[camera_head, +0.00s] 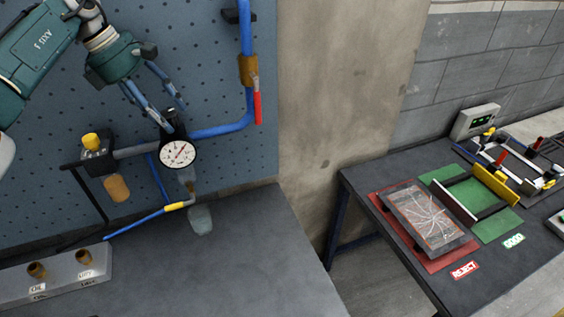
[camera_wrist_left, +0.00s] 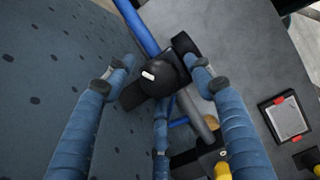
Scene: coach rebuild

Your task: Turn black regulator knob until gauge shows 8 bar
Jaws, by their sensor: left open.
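The black regulator knob (camera_head: 172,120) sits just above the round white gauge (camera_head: 178,153) on the blue pipe run. In the left wrist view the knob (camera_wrist_left: 158,76) is round and black with a white mark on its face. I cannot tell whether either fingertip touches the knob. The gauge has a red needle pointing to the upper right; its numbers are too small to read. My right gripper is not in view.
A blue pipe (camera_head: 222,130) with a red-handled valve (camera_head: 258,106) runs right of the gauge. A yellow-topped fitting (camera_head: 92,143) is at its left. A grey block with two brown plugs (camera_head: 62,276) stands on the bench. A second table (camera_head: 362,187) is at the right.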

